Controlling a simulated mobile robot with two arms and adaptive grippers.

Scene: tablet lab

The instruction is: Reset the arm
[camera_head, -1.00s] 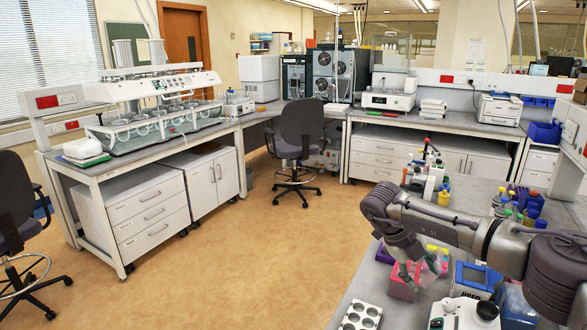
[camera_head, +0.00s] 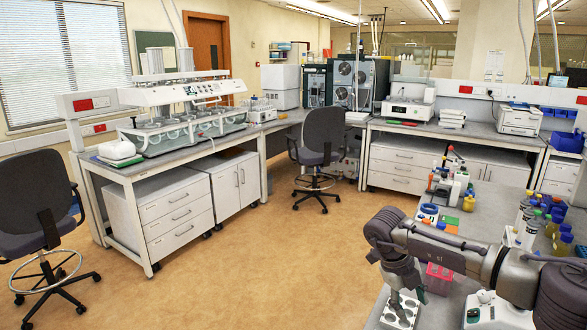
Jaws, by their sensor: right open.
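My right arm comes in from the right over the bench, and its gripper (camera_head: 406,288) points down at the lower right of the view. Its jaws are open, with nothing seen between them. The gripper is over or just in front of a white rack with round holes (camera_head: 392,318); I cannot tell whether they touch. A pink box (camera_head: 438,280) stands just right of the gripper. My left arm and gripper are out of view.
The right bench (camera_head: 490,195) holds bottles with coloured caps (camera_head: 555,230) and a small white instrument (camera_head: 497,312). An office chair (camera_head: 321,140) stands in the middle, another (camera_head: 40,210) at the left. The floor (camera_head: 240,275) between the benches is clear.

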